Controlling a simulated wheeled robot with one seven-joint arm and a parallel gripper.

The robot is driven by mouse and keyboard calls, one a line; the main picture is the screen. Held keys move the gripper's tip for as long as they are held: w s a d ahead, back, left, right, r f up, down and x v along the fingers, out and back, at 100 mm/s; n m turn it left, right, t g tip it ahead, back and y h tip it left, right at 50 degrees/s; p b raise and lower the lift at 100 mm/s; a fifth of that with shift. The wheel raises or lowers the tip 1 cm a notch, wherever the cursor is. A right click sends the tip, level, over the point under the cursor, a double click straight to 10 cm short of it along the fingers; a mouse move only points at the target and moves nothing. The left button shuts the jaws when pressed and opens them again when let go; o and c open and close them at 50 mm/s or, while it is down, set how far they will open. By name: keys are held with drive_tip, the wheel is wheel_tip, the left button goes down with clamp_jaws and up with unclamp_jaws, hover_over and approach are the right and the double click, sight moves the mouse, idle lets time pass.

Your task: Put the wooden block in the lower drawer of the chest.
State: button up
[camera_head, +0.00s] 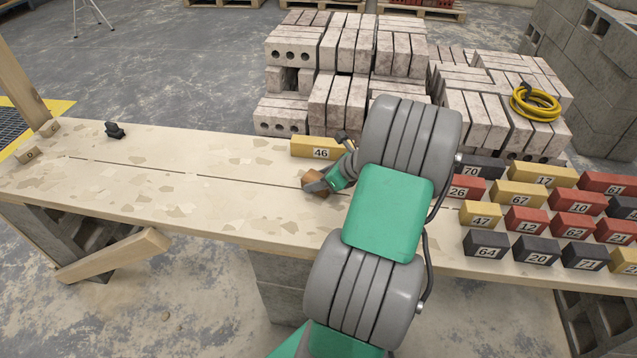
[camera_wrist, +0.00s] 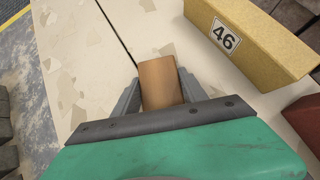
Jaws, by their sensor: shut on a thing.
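The wooden block (camera_wrist: 160,84) is a small plain brown piece. In the wrist view it sits between the two grey fingers of my gripper (camera_wrist: 158,92), which is shut on it. In the head view the block (camera_head: 315,182) shows at the fingertips of my gripper (camera_head: 320,185), low over or on the long pale worktop (camera_head: 150,172); I cannot tell whether it touches the top. No chest or drawer shows in either view.
A yellow brick marked 46 (camera_head: 316,147) lies close behind my gripper, also in the wrist view (camera_wrist: 240,45). Several numbered red, yellow and dark bricks (camera_head: 526,220) cover the right end. A small black object (camera_head: 115,130) is at the left. The worktop's left half is mostly clear.

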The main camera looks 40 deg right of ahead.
clamp_jaws()
drive_tip(key=shift+r, duration=0.1)
